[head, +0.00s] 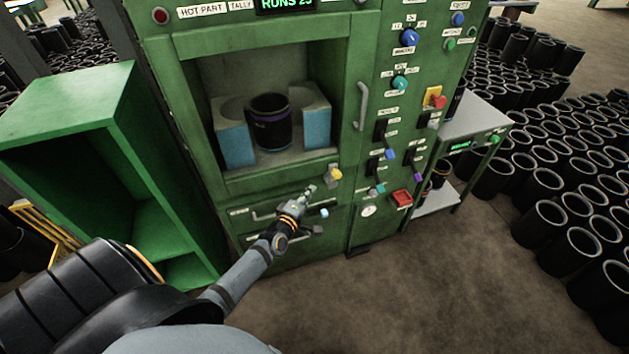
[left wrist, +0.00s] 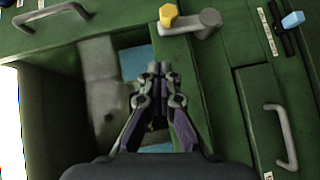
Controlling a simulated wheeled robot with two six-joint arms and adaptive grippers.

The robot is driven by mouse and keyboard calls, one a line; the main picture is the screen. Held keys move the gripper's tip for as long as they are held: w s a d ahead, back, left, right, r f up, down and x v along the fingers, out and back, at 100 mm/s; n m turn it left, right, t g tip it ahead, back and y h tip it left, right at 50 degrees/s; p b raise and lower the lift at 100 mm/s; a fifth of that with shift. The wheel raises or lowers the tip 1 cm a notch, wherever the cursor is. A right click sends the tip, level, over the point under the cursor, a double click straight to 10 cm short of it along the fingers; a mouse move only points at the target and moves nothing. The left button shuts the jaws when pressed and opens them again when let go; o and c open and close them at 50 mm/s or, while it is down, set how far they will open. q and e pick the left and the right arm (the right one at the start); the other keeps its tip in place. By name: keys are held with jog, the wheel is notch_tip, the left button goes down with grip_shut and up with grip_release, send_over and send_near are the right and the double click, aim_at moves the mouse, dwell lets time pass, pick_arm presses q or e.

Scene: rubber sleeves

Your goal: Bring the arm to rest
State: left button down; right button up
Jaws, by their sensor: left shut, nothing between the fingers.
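My left arm reaches in from the lower left of the head view. Its gripper (head: 308,193) is in front of the lower front of the green machine (head: 275,222), below the open chamber and close to a yellow knob (head: 335,174). In the left wrist view the fingers (left wrist: 157,72) are together with nothing between them. Behind them show the chamber with blue blocks and the yellow knob (left wrist: 168,14) on its grey lever. A black sleeve (head: 270,121) stands upright in the chamber between two blue blocks. My right gripper is not in view.
An open green cabinet (head: 75,110) stands left of the machine. Right of it are a small side table (head: 475,118) and many black sleeves (head: 545,225) standing on the floor. Handles and knobs stick out of the machine's front. The floor (head: 400,290) before it is clear.

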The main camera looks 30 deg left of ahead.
pick_arm(q)
jog(key=shift+s+a+r, duration=0.1)
jog(key=shift+s, duration=0.45)
jog(key=shift+s+a+r, duration=0.1)
jog(key=shift+s, duration=0.45)
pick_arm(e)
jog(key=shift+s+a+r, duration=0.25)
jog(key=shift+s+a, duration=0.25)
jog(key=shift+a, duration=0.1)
pick_arm(q)
jog(key=shift+f, duration=0.1)
